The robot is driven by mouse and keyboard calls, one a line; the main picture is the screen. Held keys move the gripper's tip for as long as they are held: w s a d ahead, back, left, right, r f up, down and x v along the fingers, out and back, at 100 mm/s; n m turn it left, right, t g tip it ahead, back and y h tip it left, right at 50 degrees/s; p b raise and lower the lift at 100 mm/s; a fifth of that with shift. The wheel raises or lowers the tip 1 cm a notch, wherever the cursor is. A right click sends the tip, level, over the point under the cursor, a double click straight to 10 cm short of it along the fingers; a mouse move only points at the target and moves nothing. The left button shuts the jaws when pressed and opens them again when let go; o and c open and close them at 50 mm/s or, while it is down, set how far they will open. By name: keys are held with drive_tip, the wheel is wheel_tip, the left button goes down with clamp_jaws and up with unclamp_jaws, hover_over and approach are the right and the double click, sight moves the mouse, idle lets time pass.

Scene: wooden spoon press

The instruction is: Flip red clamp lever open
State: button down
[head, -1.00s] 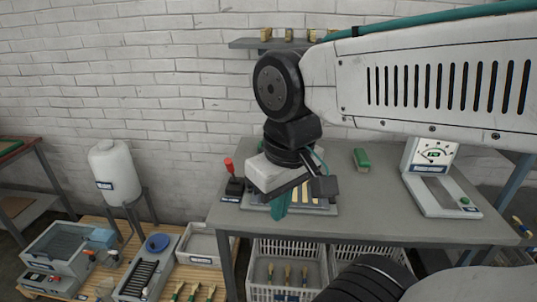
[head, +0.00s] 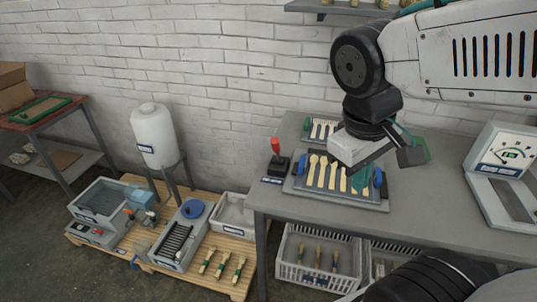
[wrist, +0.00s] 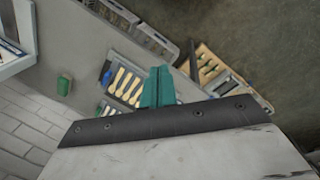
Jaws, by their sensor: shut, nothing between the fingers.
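The red clamp lever (head: 276,146) stands upright on a small black base at the left end of the grey table, left of the press tray. The press tray (head: 345,200) holds several pale wooden spoons (head: 322,172) in a row, with blue knobs at its two ends. My gripper (head: 362,178) hangs over the right part of the tray, to the right of the lever and apart from it. Its teal fingers (wrist: 159,86) are closed together and empty. I cannot make out the red lever in the wrist view.
A gauge stand (head: 502,152) is at the table's right. A second rack of spoons (head: 318,130) lies behind the tray. A white tank (head: 155,135), a pallet with machines and brushes (head: 225,262), and a crate (head: 300,265) stand left and below. Table between tray and gauge is clear.

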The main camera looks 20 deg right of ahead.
drive_tip(key=w+f+n+h, duration=0.4)
drive_tip(key=w+n+h, duration=0.2)
drive_tip(key=w+n, duration=0.1)
drive_tip(key=w+a+f+n+t+h, duration=0.1)
drive_tip(key=w+a+f+n+t, duration=0.3)
drive_tip(key=w+a+n+t, duration=0.1)
drive_tip(key=w+a+f+n+t+h, duration=0.1)
drive_tip(key=w+a+f+n+t, duration=0.4)
drive_tip(key=a+n, duration=0.5)
drive_tip(key=shift+w+a+n, duration=0.25)
drive_tip(key=shift+w+n, duration=0.7)
drive_tip(key=shift+n, duration=0.05)
drive_tip(key=shift+w+f, duration=0.1)
drive_tip(key=shift+f, duration=0.05)
approach(274, 150)
drive_tip(key=x, duration=0.2)
drive_tip(key=f+x, duration=0.1)
drive_tip(key=x, duration=0.2)
drive_tip(key=shift+w+d+r, duration=0.2)
drive_tip(key=shift+w+d, duration=0.05)
drive_tip(key=shift+d, duration=0.05)
